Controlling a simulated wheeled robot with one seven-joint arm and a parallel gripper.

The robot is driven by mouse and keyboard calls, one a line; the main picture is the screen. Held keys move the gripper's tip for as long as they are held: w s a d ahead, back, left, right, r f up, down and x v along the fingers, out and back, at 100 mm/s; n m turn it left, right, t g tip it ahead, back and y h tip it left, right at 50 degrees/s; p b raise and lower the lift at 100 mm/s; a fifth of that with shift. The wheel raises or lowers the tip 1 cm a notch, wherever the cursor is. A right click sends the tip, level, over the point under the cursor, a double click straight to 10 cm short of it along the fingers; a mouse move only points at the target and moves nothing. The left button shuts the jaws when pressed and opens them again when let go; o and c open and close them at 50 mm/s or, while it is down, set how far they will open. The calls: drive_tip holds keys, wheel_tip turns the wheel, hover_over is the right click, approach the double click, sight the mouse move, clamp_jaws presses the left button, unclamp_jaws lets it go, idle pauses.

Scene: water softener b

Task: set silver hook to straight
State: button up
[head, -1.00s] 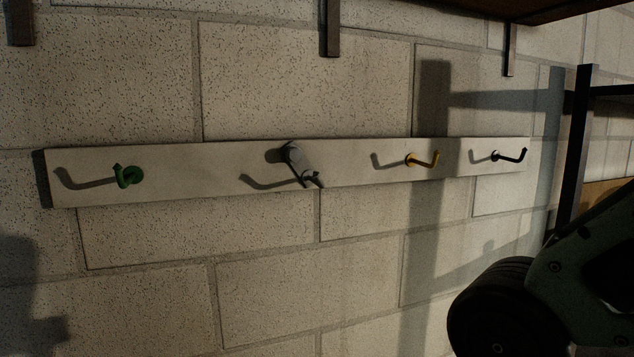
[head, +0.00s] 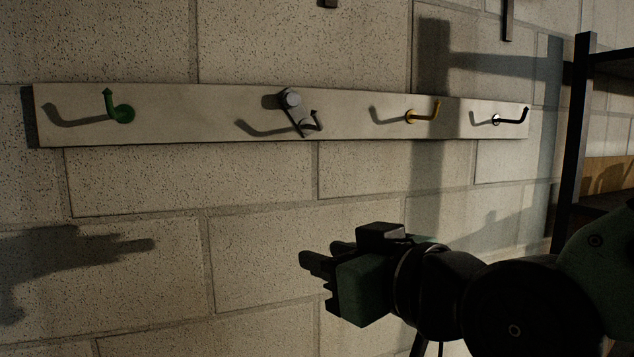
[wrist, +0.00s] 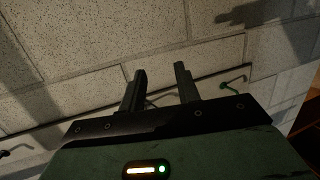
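The green hook also shows in the wrist view (wrist: 232,87). A dark shelf frame (head: 573,140) stands at the right. The wall below the board is bare.

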drive_tip(key=d+r+m+t+b, duration=0.2)
drive_tip(key=d+r+t+b, duration=0.15)
drive_tip(key=r+t, duration=0.35)
drive_tip(key=h+p, duration=0.1)
drive_tip(key=p, duration=1.5)
approach(317, 128)
drive_tip(key=w, duration=0.1)
drive_tip(key=p, duration=0.1)
drive_tip(key=w+p, duration=0.1)
drive_tip(key=p, duration=0.1)
drive_tip(key=shift+a+r+m+t, duration=0.2)
drive_tip(key=shift+a+m+t, duration=0.05)
drive_tip(key=shift+m+t, duration=0.05)
drive_tip(key=shift+p, duration=0.6)
drive_tip(key=p+x, duration=0.3)
drive_tip(key=x, duration=0.4)
drive_tip(key=shift+w+a, duration=0.1)
drive_tip(key=shift+w, duration=0.1)
drive_tip(key=shift+w+a+r+p, duration=0.2)
drive_tip(key=shift+w+p, duration=0.2)
drive_tip(key=shift+w, duration=0.2)
